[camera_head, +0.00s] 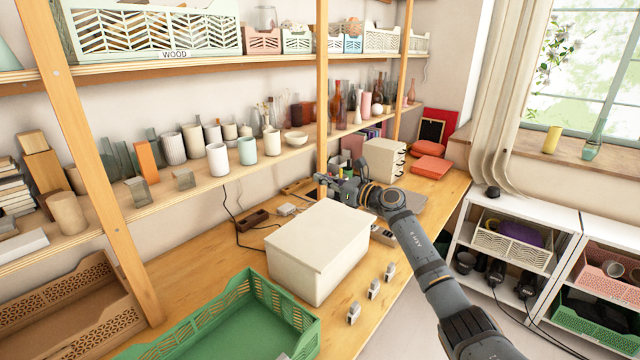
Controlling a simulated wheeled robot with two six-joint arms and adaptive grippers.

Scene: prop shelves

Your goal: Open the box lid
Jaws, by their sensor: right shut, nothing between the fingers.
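A cream white box (318,268) stands on the wooden desk, with its flat lid (318,236) on top and shut. My right arm reaches in from the lower right. My right gripper (322,180) is above the back edge of the lid, at its far right side, with its fingers shut and empty. Whether the fingertips touch the lid cannot be told from this view. My left gripper is not in view.
A green crate (205,318) stands left of the box, near the front. Small grey items (374,289) lie on the desk to its right. A small white drawer unit (384,158) stands behind my right gripper. Shelves with cups and vases line the wall.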

